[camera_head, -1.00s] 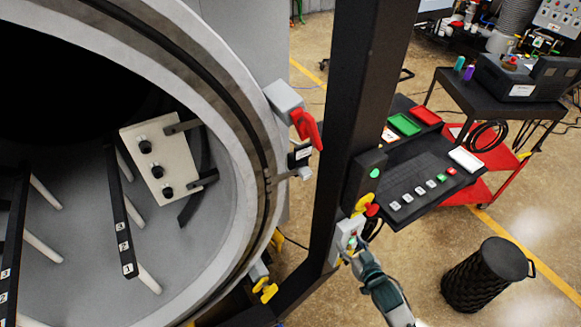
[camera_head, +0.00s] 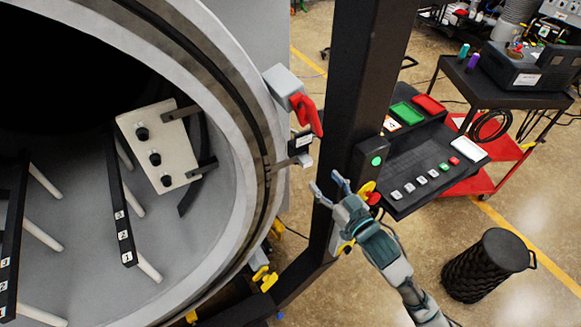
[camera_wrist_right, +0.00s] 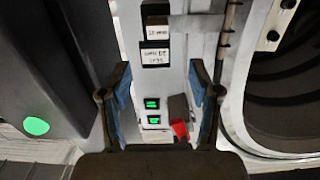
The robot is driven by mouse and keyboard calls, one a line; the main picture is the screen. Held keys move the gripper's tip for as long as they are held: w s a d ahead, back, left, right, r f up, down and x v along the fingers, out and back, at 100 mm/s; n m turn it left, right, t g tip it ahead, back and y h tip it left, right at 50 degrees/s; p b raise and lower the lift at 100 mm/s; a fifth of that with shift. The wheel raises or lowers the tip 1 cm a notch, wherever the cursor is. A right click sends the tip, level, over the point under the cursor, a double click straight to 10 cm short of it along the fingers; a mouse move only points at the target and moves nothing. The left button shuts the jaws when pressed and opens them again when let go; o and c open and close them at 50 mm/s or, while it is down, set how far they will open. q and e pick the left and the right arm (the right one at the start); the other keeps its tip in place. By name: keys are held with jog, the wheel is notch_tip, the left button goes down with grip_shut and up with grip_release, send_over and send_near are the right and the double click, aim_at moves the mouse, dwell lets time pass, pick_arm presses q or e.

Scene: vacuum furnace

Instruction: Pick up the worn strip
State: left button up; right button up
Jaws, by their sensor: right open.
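I cannot make out which thing is the worn strip. Inside the round furnace opening, a dark strip (camera_head: 119,206) with number labels lies over pale rods, and another dark numbered strip (camera_head: 12,232) is at the left edge. My right gripper (camera_head: 329,190) is open and empty in front of the dark post, outside the furnace and well right of the strips. In the right wrist view its two fingers (camera_wrist_right: 159,90) stand apart, with a pale labelled panel beyond them. My left gripper is not in view.
A pale plate (camera_head: 157,150) with black knobs is inside the furnace. A red handle (camera_head: 306,115) sits on its rim. The dark post (camera_head: 357,90) stands between furnace and button console (camera_head: 425,165). A black bin (camera_head: 484,266) stands at right.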

aim_at(309, 163)
jog(key=x, duration=0.2)
jog(key=p+x, duration=0.1)
jog(key=x, duration=0.5)
jog(key=shift+w+f, duration=0.25)
jog(key=shift+w, duration=0.1)
jog(key=shift+w+a+f, duration=0.1)
jog(key=shift+w+a, duration=0.1)
jog(key=shift+w, duration=0.05)
jog(key=shift+d, duration=0.1)
grip_shut()
